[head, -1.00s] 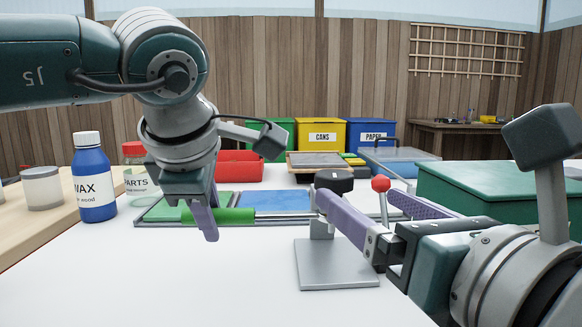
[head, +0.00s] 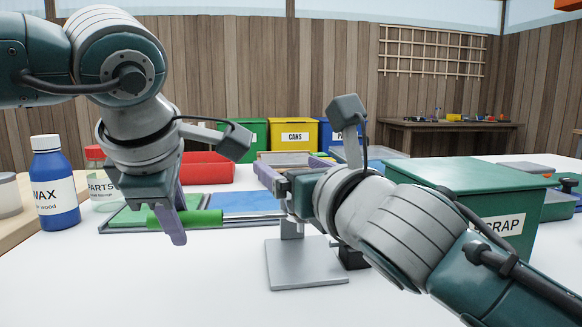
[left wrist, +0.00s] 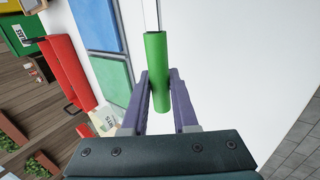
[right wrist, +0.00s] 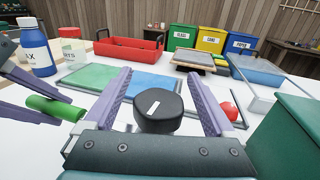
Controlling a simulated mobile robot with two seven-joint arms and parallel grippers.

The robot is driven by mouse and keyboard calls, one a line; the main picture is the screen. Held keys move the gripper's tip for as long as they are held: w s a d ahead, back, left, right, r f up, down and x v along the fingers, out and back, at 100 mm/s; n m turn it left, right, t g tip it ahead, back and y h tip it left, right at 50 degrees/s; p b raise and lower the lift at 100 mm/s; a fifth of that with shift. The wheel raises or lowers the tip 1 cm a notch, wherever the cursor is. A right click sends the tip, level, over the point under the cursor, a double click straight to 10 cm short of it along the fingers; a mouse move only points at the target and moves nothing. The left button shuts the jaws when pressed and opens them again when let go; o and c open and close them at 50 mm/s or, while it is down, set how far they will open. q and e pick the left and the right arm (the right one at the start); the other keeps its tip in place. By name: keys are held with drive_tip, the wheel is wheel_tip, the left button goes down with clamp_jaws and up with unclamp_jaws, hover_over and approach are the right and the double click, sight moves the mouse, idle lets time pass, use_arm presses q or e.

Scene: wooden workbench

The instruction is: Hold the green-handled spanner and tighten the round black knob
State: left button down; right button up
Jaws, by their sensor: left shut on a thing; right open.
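My left gripper (head: 172,222) is shut on the green handle (head: 205,218) of the spanner and holds it level above the bench; the left wrist view shows the handle (left wrist: 157,68) between both fingers. The thin metal shaft points right, towards a grey metal stand (head: 308,265). The round black knob (right wrist: 158,108), with a white mark on top, shows in the right wrist view. My right gripper (right wrist: 160,77) is open, with one finger on each side of the knob; I cannot tell if they touch it. In the head view my right gripper (head: 290,178) hides the knob.
A red ball (right wrist: 229,112) is beside the right finger. Blue and green mats (right wrist: 133,85) and a red tray (right wrist: 130,55) lie behind. A blue wax bottle (head: 54,185) stands left. The front bench is clear.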

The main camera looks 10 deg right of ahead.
drive_tip(key=shift+w, duration=0.1)
drive_tip(key=shift+c, duration=0.3)
drive_tip(key=c, duration=1.3)
drive_tip(key=shift+d+f+m+h, duration=0.1)
drive_tip(key=shift+d+m+h, duration=0.15)
drive_tip(key=shift+m+h, duration=1.05)
drive_tip(key=shift+d+f+m+h, duration=0.2)
drive_tip(key=shift+m+h, duration=0.5)
drive_tip(key=shift+h, duration=1.1)
drive_tip(key=shift+d+r+m+h, duration=0.25)
drive_tip(key=shift+m+h, duration=0.15)
drive_tip(key=shift+h, duration=0.2)
drive_tip(key=o, duration=1.4)
drive_tip(key=shift+a, duration=0.1)
drive_tip(key=shift+c, duration=0.2)
drive_tip(key=s+a, duration=0.2)
drive_tip(key=s, duration=1)
